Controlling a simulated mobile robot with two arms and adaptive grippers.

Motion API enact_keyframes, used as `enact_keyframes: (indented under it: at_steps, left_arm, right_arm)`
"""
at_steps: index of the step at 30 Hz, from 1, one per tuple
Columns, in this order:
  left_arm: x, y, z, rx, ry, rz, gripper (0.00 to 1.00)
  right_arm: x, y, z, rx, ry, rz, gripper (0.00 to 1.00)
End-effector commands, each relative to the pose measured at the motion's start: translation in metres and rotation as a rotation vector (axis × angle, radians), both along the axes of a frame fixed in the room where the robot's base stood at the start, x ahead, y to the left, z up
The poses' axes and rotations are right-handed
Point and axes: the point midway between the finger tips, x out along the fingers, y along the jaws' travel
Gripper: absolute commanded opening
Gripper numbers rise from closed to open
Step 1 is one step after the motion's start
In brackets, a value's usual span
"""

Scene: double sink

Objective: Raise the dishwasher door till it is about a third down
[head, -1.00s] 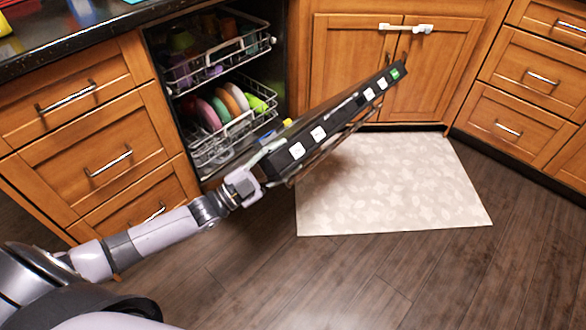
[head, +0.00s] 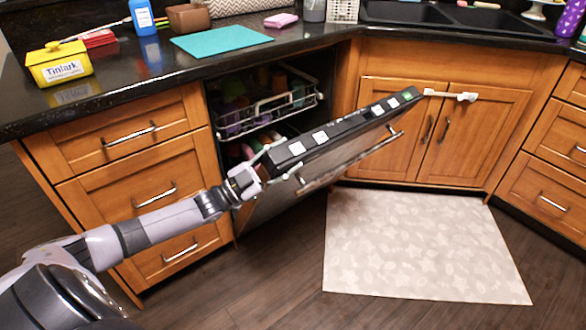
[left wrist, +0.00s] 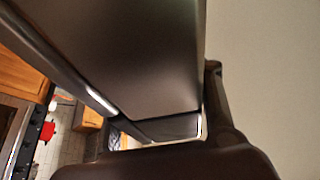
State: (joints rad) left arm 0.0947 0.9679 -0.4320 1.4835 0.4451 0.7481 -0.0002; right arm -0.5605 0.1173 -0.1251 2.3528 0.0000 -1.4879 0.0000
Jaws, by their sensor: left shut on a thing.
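The dishwasher door (head: 350,132) is partly open in the head view, tilted outward from the cabinet. Its black top edge carries white labels and a green one, and a bar handle (head: 365,157) runs along its front. My left gripper (head: 262,170) is shut on the near left corner of the door's top edge. In the left wrist view the door's dark panel (left wrist: 135,50) fills the upper middle, close to the dark gripper parts. The upper rack (head: 270,110) shows inside with colourful dishes; the door hides most of the lower rack. My right gripper is out of view.
Wooden drawers (head: 150,190) stand left of the dishwasher and a sink cabinet (head: 440,130) with a white latch (head: 450,95) to its right. A pale mat (head: 420,245) lies on the floor. The counter (head: 130,85) above holds several items.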

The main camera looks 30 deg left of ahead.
Motion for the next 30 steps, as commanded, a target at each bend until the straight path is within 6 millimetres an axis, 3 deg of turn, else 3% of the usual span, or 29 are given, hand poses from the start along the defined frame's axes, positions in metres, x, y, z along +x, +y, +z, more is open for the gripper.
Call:
enact_keyframes:
  at_steps: [14, 15, 24, 30]
  left_arm:
    - [0.0023, 0.0056, 0.0033, -0.005, 0.001, 0.003, 0.0]
    - [0.0023, 0.0056, 0.0032, -0.005, 0.002, 0.002, 0.47]
    - [0.0018, 0.0047, 0.0024, -0.006, 0.003, 0.001, 0.66]
    - [0.0016, 0.0044, 0.0022, -0.006, 0.003, 0.001, 0.66]
  right_arm:
    - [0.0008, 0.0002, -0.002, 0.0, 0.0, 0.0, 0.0]
    - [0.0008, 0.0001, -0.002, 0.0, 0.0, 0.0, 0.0]
    - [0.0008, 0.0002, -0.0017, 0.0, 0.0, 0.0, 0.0]
    - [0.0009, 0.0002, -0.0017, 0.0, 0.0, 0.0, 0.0]
